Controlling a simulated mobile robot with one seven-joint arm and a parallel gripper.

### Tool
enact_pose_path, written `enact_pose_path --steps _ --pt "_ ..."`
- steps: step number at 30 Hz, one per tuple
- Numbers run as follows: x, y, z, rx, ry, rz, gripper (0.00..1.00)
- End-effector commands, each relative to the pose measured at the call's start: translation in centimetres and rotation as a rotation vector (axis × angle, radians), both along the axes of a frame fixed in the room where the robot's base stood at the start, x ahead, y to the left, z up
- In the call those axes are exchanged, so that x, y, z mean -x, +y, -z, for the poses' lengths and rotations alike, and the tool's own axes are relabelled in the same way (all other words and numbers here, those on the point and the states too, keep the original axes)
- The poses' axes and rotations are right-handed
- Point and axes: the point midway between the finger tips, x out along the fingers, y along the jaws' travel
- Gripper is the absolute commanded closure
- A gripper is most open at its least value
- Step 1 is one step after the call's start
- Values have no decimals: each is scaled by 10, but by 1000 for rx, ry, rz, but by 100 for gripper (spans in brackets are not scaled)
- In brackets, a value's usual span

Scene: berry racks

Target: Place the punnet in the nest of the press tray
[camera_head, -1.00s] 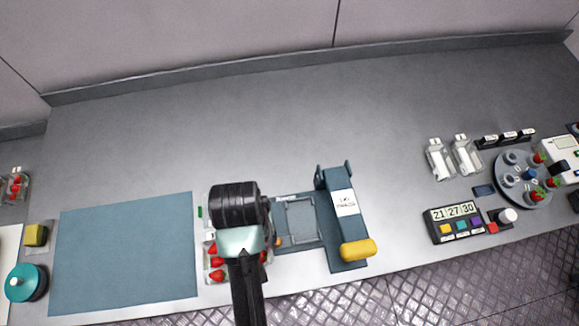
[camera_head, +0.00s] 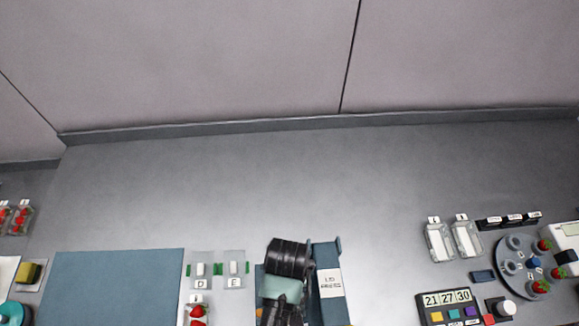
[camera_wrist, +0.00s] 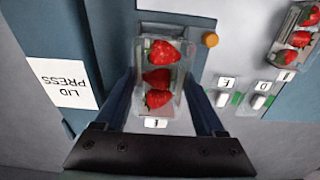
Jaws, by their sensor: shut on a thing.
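The punnet (camera_wrist: 158,115) is a clear box with three strawberries and a white letter label at its near end. My gripper (camera_wrist: 163,88) is shut on it, with one dark blue finger along each side. The punnet is over the blue press tray (camera_wrist: 201,24) in the wrist view. It covers the nest, and I cannot tell whether it touches the tray. In the head view my gripper's fingertips and the punnet are hidden behind my wrist. The blue lid press (camera_head: 332,291), with a white label, stands close right of my wrist; its label also shows in the wrist view (camera_wrist: 60,83).
Clear labelled holders (camera_head: 234,269) and a strawberry-filled punnet (camera_head: 198,312) lie left of the tray. An orange knob (camera_wrist: 210,40) sits at the tray edge. A blue mat (camera_head: 115,285) lies farther left. The counter behind is clear.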

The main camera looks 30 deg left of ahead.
Motion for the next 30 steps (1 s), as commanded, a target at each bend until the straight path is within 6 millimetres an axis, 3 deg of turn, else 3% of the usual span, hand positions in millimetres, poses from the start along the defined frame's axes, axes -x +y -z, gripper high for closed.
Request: enact_pose_path --steps 9,22,23,27,30 --pt "0 0 38 0 0 2 90" --pt "0 0 45 -1 -1 1 90" --pt "0 0 45 -1 -1 1 25" --pt "0 0 44 -1 -1 1 0" --pt "0 0 44 -1 -1 1 0"
